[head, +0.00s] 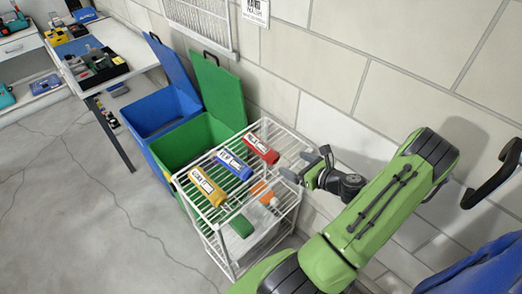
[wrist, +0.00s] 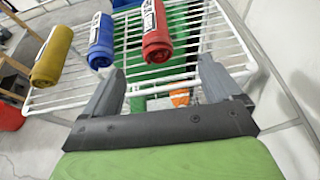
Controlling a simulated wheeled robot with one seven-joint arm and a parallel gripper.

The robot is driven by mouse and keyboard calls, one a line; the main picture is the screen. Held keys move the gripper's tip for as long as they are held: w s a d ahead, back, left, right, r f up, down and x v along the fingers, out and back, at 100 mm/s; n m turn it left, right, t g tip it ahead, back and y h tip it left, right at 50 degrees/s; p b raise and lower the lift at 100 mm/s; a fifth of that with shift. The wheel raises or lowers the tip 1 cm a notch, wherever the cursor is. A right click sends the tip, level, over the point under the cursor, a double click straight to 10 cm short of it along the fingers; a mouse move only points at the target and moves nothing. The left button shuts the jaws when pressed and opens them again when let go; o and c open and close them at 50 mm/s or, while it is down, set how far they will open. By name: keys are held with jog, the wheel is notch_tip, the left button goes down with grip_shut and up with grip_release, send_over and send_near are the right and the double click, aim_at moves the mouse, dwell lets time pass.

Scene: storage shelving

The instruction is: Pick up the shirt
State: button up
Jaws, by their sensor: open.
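Three rolled items that look like rolled shirts, each with a white label, lie on the top shelf of a white wire rack (head: 222,232). The red roll (head: 262,149) is at the right, the blue roll (head: 234,164) in the middle and the yellow roll (head: 207,187) at the left. The wrist view also shows the red roll (wrist: 157,45), blue roll (wrist: 101,42) and yellow roll (wrist: 52,56). My gripper (head: 304,163) is open and empty at the rack's right edge. In the wrist view, the red roll lies beyond the open fingers (wrist: 160,76), nothing between them.
A white bottle with an orange top (head: 264,193) and a green item (head: 240,226) are on a lower level. Open green (head: 190,143) and blue (head: 157,112) bins stand behind the rack. A block wall (head: 400,95) is close at the right. Floor at the left is clear.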

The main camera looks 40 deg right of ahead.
aim_at(269, 153)
jog(key=x, duration=0.4)
jog(key=b+x, duration=0.1)
jog(key=x, duration=0.8)
jog(key=shift+w+a+b, duration=0.25)
jog(key=shift+a+b, duration=0.05)
jog(key=shift+b, duration=0.1)
jog(key=shift+r, duration=0.1)
jog(key=c, duration=1.2)
jog(key=shift+o, duration=0.2)
notch_tip(269, 153, up, 10)
jog(key=p, duration=0.3)
